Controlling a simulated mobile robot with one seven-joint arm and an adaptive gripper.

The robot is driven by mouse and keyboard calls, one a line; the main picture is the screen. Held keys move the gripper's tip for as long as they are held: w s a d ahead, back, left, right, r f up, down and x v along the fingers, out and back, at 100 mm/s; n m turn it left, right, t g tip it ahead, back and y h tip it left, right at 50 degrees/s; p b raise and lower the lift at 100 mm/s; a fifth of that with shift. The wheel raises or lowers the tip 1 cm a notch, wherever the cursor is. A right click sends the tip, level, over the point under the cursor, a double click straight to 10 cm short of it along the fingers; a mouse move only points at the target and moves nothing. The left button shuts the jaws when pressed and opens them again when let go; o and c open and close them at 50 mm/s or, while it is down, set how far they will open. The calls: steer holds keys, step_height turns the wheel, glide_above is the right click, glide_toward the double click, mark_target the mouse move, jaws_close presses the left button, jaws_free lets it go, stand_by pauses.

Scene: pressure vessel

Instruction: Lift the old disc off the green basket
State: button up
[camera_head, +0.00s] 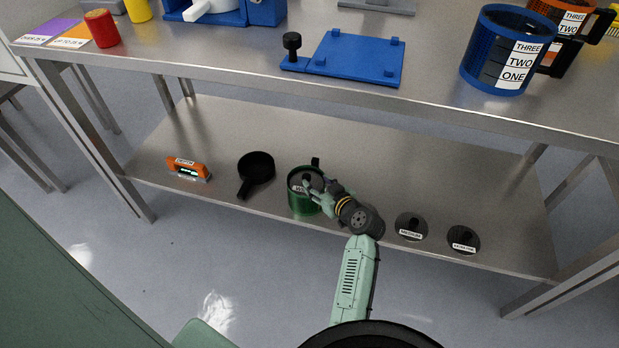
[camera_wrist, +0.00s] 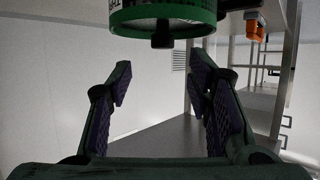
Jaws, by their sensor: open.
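The green basket (camera_head: 304,206) stands on the lower shelf under the table, with a small dark handle at its back. The old disc (camera_head: 295,180) is a grey round lid in its top, carrying a white label. My gripper (camera_head: 316,184) is over the right part of the basket's top and partly hides the disc. In the wrist view my gripper (camera_wrist: 161,80) is open and empty, its fingers apart. The disc's black knob (camera_wrist: 162,36) and the green basket's rim (camera_wrist: 125,17) show at the top of that view, ahead of the fingertips; the knob is roughly centred between the fingers.
Two dark labelled discs (camera_head: 411,226) (camera_head: 463,239) lie on the lower shelf (camera_head: 220,125) to the right. A black pan (camera_head: 256,168) and an orange tool (camera_head: 188,168) lie left. The tabletop above holds a blue plate (camera_head: 355,58) and a blue basket (camera_head: 490,65); its front edge overhangs.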

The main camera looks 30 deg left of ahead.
mark_target(307, 177)
steer(key=x, duration=0.4)
steer(key=p+x, duration=0.1)
steer(key=x, duration=0.3)
steer(key=shift+s+f, duration=0.2)
jaws_close()
stand_by(0.4)
